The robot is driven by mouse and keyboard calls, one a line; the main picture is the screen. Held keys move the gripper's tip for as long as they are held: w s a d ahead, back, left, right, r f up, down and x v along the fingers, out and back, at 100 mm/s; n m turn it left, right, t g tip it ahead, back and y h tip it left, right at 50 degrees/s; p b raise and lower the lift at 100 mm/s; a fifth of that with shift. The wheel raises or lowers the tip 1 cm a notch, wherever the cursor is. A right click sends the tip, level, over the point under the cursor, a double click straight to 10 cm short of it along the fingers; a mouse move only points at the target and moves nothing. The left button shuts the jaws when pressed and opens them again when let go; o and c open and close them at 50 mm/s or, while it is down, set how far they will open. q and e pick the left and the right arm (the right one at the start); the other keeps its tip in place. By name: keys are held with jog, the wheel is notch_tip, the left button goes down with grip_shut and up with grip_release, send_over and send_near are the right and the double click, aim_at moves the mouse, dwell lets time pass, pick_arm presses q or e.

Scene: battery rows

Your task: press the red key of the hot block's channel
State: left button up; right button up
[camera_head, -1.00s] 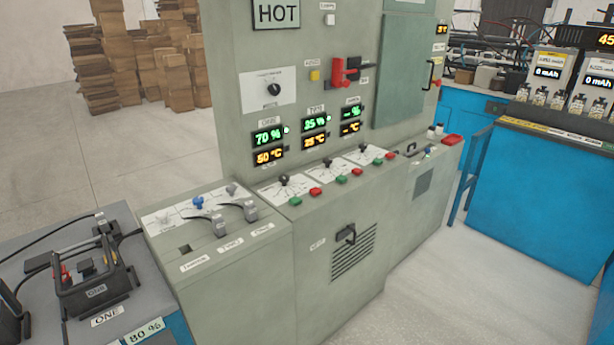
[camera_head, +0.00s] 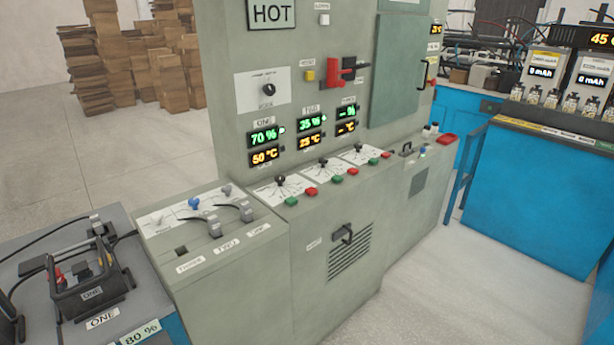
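The grey cabinet (camera_head: 240,100) carries a HOT sign (camera_head: 271,13). Channel ONE's display (camera_head: 265,145) reads 70 % and 50 °C. Channel TWO's display (camera_head: 310,132) reads 35 % and 25 °C. On the ledge below, each channel has a knob, a green key and a red key. The red keys are the left one (camera_head: 311,192), the middle one (camera_head: 352,171) and the right one (camera_head: 386,155). A black-framed block labelled ONE (camera_head: 90,277) sits on the left bench. Neither of my grippers is in view.
A lower grey shelf (camera_head: 205,280) with plugs and slots adjoins the cabinet's left. A red main switch (camera_head: 337,74) sits on the panel. A blue bench (camera_head: 530,195) stands at right. Open floor (camera_head: 440,290) lies between it and the cabinet.

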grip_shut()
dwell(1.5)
